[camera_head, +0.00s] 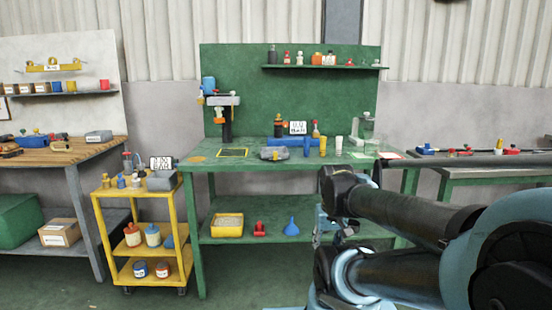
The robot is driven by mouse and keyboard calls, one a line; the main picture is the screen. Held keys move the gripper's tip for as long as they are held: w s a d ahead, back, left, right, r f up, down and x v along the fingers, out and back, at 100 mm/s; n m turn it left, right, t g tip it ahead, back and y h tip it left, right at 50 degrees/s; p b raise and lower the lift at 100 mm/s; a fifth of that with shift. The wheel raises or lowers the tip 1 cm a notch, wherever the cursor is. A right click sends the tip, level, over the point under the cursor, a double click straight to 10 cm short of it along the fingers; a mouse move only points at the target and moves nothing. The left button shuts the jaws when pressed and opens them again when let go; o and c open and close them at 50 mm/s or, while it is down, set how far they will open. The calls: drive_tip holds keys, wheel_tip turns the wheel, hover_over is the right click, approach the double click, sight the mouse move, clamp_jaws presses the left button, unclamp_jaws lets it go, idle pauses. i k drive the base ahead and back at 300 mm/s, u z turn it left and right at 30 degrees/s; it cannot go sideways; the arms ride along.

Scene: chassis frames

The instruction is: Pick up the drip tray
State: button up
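Two tray-like things show in the head view, and I cannot tell for sure which is the drip tray. A shallow grey tray (266,155) lies on the green workbench top near its front edge, with small items at or in it. A yellow tray (227,234) with pale grainy contents stands on the bench's lower shelf, at the left. My arm reaches in from the right, in front of the bench's right side. My gripper is not clearly visible; arm links cover that area. Nothing of mine touches either tray.
The green workbench (200,165) carries a blue vise-like block (290,141), bottles and cups. A red item (259,229) and blue funnel (291,228) stand on its lower shelf. A loaded yellow cart (103,225) stands left. Floor (225,285) before the bench is clear.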

sight(274, 153)
drive_tip(key=k, duration=0.45)
drive_tip(key=z, duration=0.5)
drive_tip(key=i, duration=1.4)
drive_tip(key=u, duration=0.05)
